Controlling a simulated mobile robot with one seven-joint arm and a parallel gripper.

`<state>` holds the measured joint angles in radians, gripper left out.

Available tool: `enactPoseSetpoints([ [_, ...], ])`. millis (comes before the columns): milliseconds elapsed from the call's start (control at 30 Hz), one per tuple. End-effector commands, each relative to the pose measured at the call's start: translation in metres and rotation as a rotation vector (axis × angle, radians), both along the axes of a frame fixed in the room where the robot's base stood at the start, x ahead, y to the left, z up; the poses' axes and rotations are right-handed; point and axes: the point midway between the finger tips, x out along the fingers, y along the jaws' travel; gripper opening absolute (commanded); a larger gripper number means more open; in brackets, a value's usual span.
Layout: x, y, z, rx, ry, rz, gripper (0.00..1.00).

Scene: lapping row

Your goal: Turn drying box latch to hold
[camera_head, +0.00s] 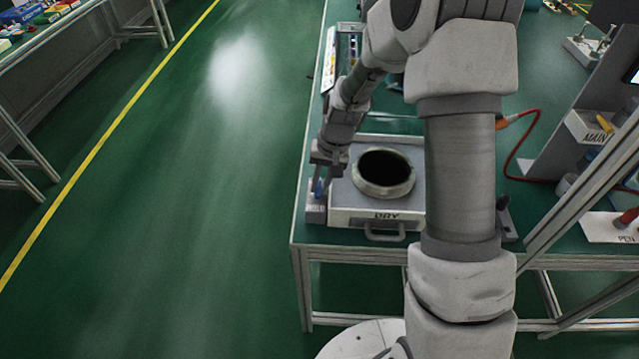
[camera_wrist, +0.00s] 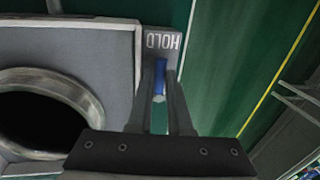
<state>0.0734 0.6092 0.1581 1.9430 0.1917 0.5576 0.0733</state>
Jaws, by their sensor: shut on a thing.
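The drying box (camera_head: 345,215) is a grey box marked DRY, with a dark round opening on top and a handle at its front. It also shows at the left of the wrist view (camera_wrist: 112,60). At its left side in the head view is the blue latch (camera_head: 318,187). My gripper (camera_head: 321,168) is over that side, pointing down. In the wrist view my gripper (camera_wrist: 160,72) is shut on the blue latch (camera_wrist: 160,76), one finger on each side. A grey plate reading HOLD (camera_wrist: 161,41) lies just beyond the fingertips. The fingers hide part of the latch.
The box stands near the front left corner of a green bench (camera_head: 300,225). A red hose (camera_head: 515,160) and a small bin marked MAIN (camera_head: 590,128) are to the right. Left of the bench is open green floor with a yellow line (camera_head: 110,120).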

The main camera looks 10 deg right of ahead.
Motion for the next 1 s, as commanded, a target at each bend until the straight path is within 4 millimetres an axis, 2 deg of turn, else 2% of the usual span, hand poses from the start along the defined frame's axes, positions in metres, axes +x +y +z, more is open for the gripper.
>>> enactPoseSetpoints([
  [300, 0.0001, -0.0005, 0.0003, -0.001, -0.001, 0.004, 0.00],
  [333, 0.0001, -0.0005, 0.0003, -0.001, -0.001, 0.004, 0.19],
  [500, 0.0001, -0.0007, 0.0002, -0.001, 0.000, 0.003, 0.47],
  [1000, -0.0007, -0.0013, -0.0003, -0.003, 0.002, -0.025, 0.47],
])
